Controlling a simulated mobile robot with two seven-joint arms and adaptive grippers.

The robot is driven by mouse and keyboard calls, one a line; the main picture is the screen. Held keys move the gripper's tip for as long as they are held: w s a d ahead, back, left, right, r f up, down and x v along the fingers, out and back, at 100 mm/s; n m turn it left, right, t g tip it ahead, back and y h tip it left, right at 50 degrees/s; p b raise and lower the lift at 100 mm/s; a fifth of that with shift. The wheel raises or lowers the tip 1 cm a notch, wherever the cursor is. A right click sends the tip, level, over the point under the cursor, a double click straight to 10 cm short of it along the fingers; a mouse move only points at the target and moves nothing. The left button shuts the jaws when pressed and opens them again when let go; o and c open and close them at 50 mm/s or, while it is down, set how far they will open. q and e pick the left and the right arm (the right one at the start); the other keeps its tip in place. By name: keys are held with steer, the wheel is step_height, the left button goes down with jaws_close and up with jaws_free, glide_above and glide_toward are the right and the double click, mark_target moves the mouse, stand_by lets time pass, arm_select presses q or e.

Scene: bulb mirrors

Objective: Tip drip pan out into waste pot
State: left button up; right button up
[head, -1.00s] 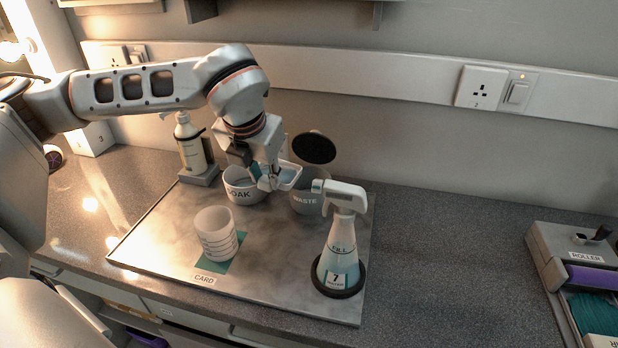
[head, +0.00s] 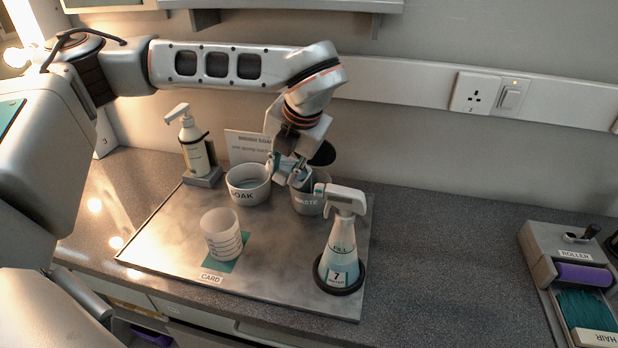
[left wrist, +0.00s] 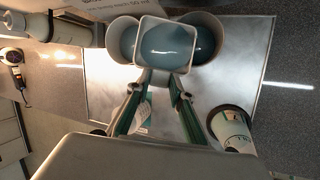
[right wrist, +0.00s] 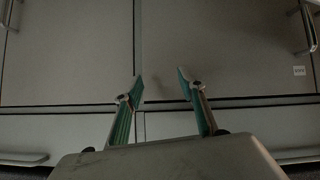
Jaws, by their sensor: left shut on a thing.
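The drip pan (left wrist: 167,72), a pale square pan with blue-grey liquid in it, is held by my left gripper (left wrist: 155,84). In the head view my left gripper (head: 284,177) is above the gap between the SOAK pot and the waste pot and mostly hides the pan. The waste pot (head: 308,205), a grey round pot labelled WASTE, has a dark round disc behind it. In the left wrist view the pan overlaps the waste pot (left wrist: 213,28), which shows blue-grey inside. My right gripper (right wrist: 160,85) is open and empty, facing cupboard fronts.
The SOAK pot (head: 248,195) stands left of the waste pot. A pump bottle (head: 194,147) is at the back left. A white cup (head: 221,235) stands on the CARD spot, and a spray bottle (head: 340,250) at front right of the tray (head: 160,250). A roller box (head: 545,270) is far right.

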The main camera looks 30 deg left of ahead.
arm_select(q)
steer(key=shift+w+d+r+g+y, duration=0.3)
steer(key=shift+d+r+g+y, duration=0.1)
steer(key=shift+r+y, duration=0.15)
steer(key=shift+r+p, duration=0.45)
steer(key=shift+r, duration=0.05)
step_height(320, 180, up, 11)
steer(key=w+d+m+g+y+p, duration=0.1)
steer(key=y+p, duration=0.3)
steer(key=p, duration=0.7)
steer(key=shift+w+d+g, duration=0.4)
steer(key=shift+d+g, duration=0.2)
steer(key=shift+g, duration=0.2)
arm_select(e)
step_height(320, 180, up, 9)
steer(key=d, duration=0.1)
steer(key=shift+s+d+r, duration=0.15)
steer(key=shift+s+d, duration=0.05)
steer(key=shift+d, duration=0.2)
